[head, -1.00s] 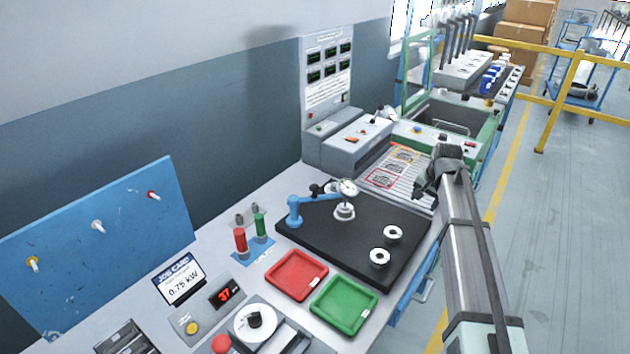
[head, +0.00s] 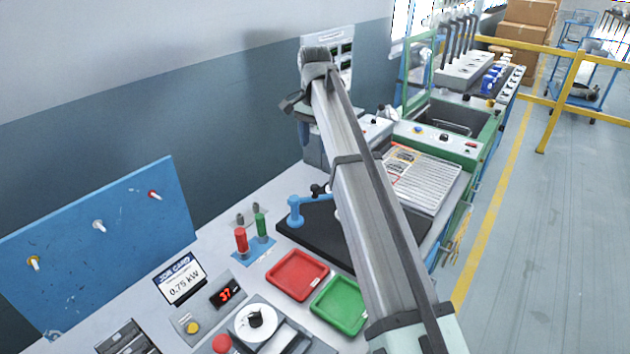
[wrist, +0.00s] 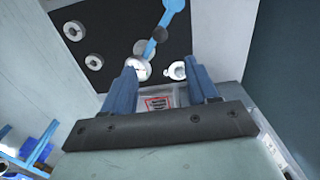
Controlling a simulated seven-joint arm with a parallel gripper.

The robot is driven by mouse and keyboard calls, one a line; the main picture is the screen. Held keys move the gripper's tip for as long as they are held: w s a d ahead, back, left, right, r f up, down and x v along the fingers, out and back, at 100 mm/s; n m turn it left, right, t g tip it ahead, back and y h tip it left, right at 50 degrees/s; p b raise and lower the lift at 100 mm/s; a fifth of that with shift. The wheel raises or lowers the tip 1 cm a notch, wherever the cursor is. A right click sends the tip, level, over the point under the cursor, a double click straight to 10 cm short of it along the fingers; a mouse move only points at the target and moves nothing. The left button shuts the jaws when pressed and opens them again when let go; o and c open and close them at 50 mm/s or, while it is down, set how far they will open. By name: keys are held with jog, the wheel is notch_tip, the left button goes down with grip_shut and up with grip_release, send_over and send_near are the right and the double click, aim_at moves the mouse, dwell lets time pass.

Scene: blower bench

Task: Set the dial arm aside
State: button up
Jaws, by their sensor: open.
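The dial arm (head: 318,198) is a blue bar on a blue post (head: 295,212) at the left of the black plate (head: 325,238). My arm hides its dial end in the head view. In the wrist view the blue bar (wrist: 165,26) shows ahead of my gripper, with white round parts near and between the fingertips. I cannot tell which of them is the dial. My gripper (head: 304,128) is raised over the back of the bench. Its two blue fingers are apart with nothing held between them (wrist: 163,82).
A red tray (head: 297,275) and a green tray (head: 340,305) lie in front of the plate. Red and green cylinders (head: 241,240) stand left of it. White rings (wrist: 93,62) lie on the plate.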

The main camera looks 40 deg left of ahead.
aim_at(315, 186)
notch_tip(315, 186, down, 13)
jog(key=shift+f, duration=0.1)
dwell(0.5)
jog(key=shift+c, duration=0.4)
grip_shut()
